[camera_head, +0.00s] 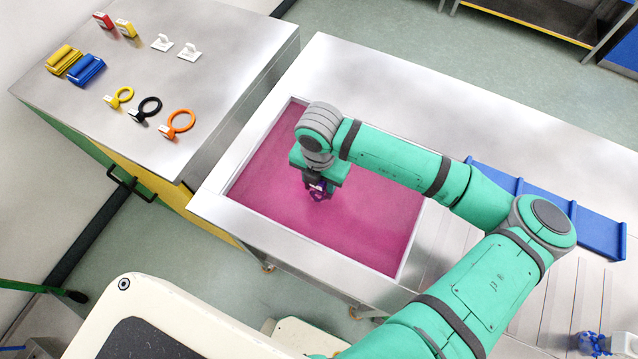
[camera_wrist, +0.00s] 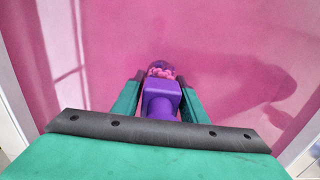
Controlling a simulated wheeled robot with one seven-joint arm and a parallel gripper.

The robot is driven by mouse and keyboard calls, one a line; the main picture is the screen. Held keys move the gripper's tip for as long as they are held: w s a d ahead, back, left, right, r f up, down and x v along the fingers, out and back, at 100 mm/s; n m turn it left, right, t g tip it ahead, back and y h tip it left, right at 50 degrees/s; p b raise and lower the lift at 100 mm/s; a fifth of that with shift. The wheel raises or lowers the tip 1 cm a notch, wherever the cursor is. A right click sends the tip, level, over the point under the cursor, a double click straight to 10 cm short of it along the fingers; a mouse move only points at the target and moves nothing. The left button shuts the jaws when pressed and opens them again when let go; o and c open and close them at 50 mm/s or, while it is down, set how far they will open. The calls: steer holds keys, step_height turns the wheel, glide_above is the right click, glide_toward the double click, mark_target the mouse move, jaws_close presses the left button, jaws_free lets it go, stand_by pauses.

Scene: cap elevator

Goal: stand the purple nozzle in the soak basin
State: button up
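The purple nozzle (camera_wrist: 161,98) is between the fingers of my gripper (camera_wrist: 160,84) in the wrist view. The fingers are shut on it from both sides, and its far end shows a pinkish toothed tip. In the head view the nozzle (camera_head: 318,193) is a small dark purple shape below my gripper (camera_head: 317,183). The soak basin (camera_head: 290,101) is a steel-rimmed recess with a magenta surface. My gripper and the nozzle are over the upper middle part of this surface. I cannot tell whether the nozzle touches it.
A steel cabinet (camera_head: 225,60) at the left carries yellow and blue blocks (camera_head: 75,64), three rings (camera_head: 150,108), white hooks (camera_head: 176,48) and small red and yellow boxes (camera_head: 114,25). A blue rail (camera_head: 560,215) lies right of the basin. A blue-purple object (camera_head: 592,343) is at bottom right.

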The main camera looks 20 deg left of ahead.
steer(key=shift+o, duration=0.6)
step_height(320, 180, up, 12)
steer(key=shift+r, duration=0.15)
stand_by(0.6)
